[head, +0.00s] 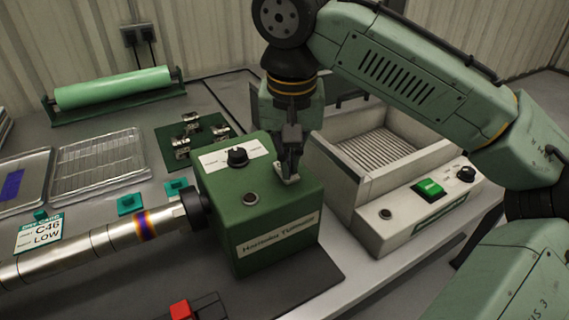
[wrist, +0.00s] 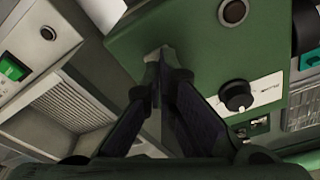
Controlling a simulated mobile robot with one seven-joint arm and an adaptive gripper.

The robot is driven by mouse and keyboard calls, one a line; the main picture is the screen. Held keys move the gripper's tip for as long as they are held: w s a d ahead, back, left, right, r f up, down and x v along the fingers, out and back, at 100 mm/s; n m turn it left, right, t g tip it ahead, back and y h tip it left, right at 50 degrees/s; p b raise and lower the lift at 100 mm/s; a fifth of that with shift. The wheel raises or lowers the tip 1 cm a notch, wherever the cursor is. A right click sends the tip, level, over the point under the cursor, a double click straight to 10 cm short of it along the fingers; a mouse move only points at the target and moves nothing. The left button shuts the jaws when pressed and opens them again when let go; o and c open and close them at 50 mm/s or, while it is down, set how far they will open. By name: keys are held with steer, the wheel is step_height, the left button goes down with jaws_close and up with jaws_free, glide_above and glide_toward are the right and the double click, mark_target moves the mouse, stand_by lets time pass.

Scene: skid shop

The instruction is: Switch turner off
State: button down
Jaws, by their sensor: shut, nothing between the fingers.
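The turner is a green box (head: 262,225) with a lettered front plate, in the middle of the head view; its green body also fills the upper right of the wrist view (wrist: 195,35). On it are a black knob (head: 238,157) on a white label and a dark round button (head: 251,198). A small pale switch-like part (head: 293,180) is on its top right, partly hidden by my fingers. My gripper (head: 287,176) is shut and empty, pointing down with its fingertips at this part. I cannot tell whether they touch or how the part is set.
A metal bar (head: 100,240) with a dark, coloured band extends left from the turner. A pale machine (head: 385,195) with a ribbed bed and green switch (head: 429,188) stands close on the right. Wire rack (head: 100,165), teal blocks and a green roller (head: 112,88) lie left and behind.

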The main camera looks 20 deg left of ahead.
step_height(320, 180, up, 6)
steer(key=p, duration=0.5)
steer(key=shift+r+p, duration=0.2)
steer(key=shift+p, duration=0.2)
